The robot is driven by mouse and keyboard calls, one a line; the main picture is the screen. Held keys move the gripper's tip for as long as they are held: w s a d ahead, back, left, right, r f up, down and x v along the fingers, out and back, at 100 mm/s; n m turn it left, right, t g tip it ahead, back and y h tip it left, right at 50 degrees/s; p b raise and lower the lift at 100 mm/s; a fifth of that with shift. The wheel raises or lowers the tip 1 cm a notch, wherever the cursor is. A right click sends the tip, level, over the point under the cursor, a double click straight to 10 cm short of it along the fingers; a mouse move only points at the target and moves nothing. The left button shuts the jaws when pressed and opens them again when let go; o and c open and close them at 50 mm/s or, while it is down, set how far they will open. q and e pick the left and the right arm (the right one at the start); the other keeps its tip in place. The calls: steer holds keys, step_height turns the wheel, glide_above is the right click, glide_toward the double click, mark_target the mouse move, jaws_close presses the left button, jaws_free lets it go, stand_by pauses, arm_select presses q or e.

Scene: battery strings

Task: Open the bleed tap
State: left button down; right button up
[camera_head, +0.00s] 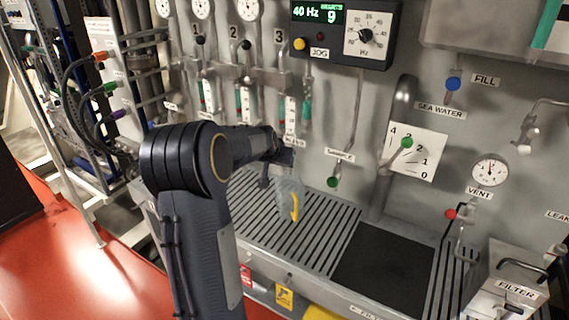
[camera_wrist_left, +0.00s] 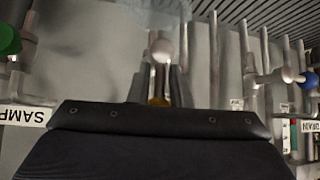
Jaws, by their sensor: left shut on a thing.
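My left gripper (camera_head: 287,160) is at the panel, in front of the label ending in "EED", which my wrist partly hides. In the left wrist view, my left gripper (camera_wrist_left: 160,75) is shut on a small tap lever with a pale round knob (camera_wrist_left: 162,48). The knob sticks out just past the fingertips, and a brass-coloured part (camera_wrist_left: 158,101) shows between the fingers. In the head view the lever is hidden behind my gripper. My right gripper is in neither view.
A clear container with a yellow handle (camera_head: 294,207) is below my gripper, over the slatted grating (camera_head: 262,215). The green-knobbed sample tap (camera_head: 333,182) is to the right. A lever with a green knob (camera_head: 407,143) stands before a numbered plate. A blue-knobbed tap (camera_wrist_left: 309,81) shows in the wrist view.

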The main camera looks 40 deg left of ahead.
arm_select(q)
steer(key=shift+w+a+r, duration=0.15)
steer(key=shift+r, duration=0.3)
steer(key=c, duration=1.6)
jaws_free()
steer(key=shift+o, duration=0.5)
steer(key=shift+f, duration=0.2)
steer(key=b+v, duration=0.1)
steer(key=v, duration=0.6)
steer(key=shift+d+r, duration=0.3)
